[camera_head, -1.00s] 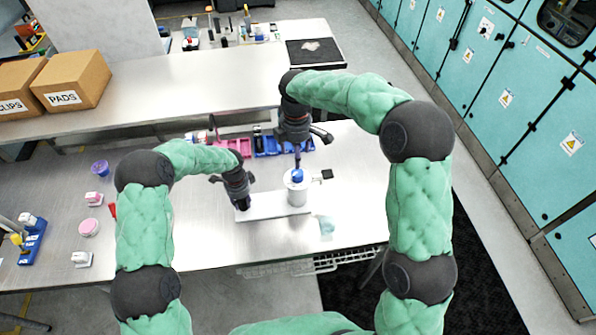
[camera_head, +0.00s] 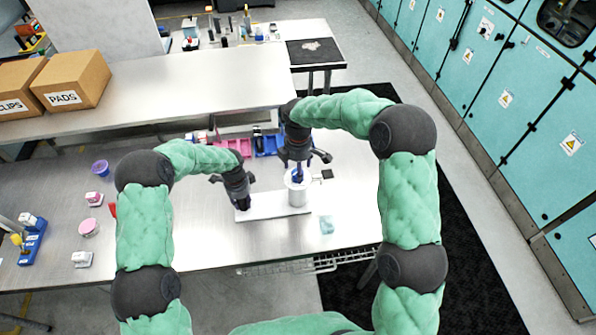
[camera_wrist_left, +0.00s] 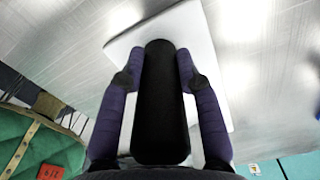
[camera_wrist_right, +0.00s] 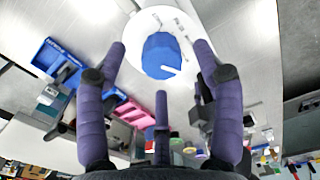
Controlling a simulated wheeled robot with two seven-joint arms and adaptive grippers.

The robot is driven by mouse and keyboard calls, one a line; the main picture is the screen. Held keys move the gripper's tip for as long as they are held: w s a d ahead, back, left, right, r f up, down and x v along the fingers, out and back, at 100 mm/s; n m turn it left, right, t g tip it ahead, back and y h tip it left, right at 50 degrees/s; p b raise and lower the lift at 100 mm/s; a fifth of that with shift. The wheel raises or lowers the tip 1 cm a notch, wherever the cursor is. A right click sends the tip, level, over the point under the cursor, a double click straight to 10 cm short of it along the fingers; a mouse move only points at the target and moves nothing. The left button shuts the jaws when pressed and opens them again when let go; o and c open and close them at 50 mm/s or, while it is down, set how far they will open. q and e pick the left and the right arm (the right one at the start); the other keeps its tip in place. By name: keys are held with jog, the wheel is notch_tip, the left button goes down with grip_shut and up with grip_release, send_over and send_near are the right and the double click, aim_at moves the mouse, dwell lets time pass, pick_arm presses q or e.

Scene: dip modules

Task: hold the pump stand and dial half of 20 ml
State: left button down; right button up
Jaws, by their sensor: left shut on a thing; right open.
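The pump stand has a white base plate (camera_head: 272,207) on the steel table, with a white cylinder (camera_head: 298,195) at its right end. A blue dial (camera_wrist_right: 162,55) with a white mark sits on top of the cylinder. My left gripper (camera_head: 242,204) is shut on the stand's upright black post (camera_wrist_left: 160,105) at the plate's left end. My right gripper (camera_wrist_right: 160,46) is open above the cylinder, pointing down, its fingers on either side of the dial in the right wrist view. I cannot tell whether they touch it. In the head view the gripper partly hides the dial.
Blue bins (camera_head: 268,144) and a pink bin (camera_head: 238,147) stand behind the stand. A small black square (camera_head: 327,174) is right of the cylinder. A pale blue item (camera_head: 326,225) lies in front. Pink-and-white items and a purple cup (camera_head: 100,167) are at left.

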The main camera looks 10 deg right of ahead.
jog(key=shift+f, duration=1.25)
grip_shut()
